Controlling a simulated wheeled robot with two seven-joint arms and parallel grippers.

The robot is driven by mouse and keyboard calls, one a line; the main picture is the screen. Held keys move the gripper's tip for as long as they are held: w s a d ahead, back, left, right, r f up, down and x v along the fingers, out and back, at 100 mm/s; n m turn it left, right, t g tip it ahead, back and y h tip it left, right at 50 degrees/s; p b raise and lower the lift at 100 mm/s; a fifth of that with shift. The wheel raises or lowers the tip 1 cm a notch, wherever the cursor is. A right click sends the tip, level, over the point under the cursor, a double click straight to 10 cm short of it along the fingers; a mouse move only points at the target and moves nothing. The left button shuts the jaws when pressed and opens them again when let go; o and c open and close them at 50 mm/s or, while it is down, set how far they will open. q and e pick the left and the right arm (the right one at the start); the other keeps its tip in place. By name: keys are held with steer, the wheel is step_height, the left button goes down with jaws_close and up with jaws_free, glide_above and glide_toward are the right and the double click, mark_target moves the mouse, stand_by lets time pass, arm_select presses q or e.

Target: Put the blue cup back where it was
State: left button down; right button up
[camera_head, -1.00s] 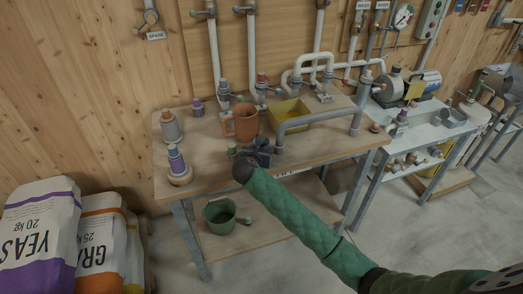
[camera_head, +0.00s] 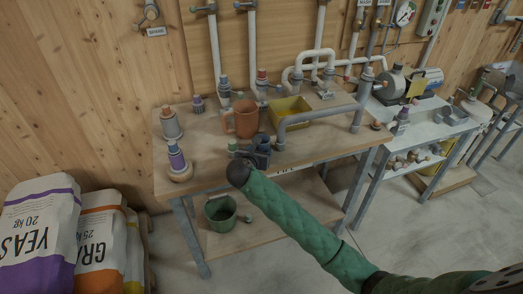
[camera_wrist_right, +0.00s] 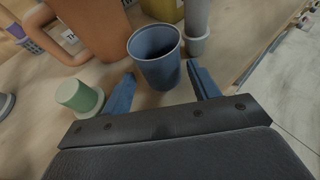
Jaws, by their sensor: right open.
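The blue cup (camera_wrist_right: 155,62) stands upright on the wooden bench top in the right wrist view, its open rim facing me. My right gripper (camera_wrist_right: 162,90) is open, with one blue finger to each side of the cup's near part and visible gaps between. In the head view my right gripper (camera_head: 254,152) is low over the bench's front part, and the small cup is hard to separate from the gripper there. My left gripper is not in view.
An orange jug (camera_head: 242,121) stands just behind, with a yellow bin (camera_head: 290,108) and a grey pipe (camera_head: 318,113) to its right. A small green-topped piece (camera_wrist_right: 77,95) is left of the gripper. Bottles stand at the bench's left.

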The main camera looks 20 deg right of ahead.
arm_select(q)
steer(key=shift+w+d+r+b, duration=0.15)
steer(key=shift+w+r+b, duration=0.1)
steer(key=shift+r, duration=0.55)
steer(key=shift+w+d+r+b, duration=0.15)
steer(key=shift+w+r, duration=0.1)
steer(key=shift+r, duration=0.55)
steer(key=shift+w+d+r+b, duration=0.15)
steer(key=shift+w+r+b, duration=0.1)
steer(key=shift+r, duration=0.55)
arm_select(e)
steer(key=v, duration=0.7)
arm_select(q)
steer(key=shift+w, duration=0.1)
arm_select(e)
steer(key=shift+s+r, duration=0.1)
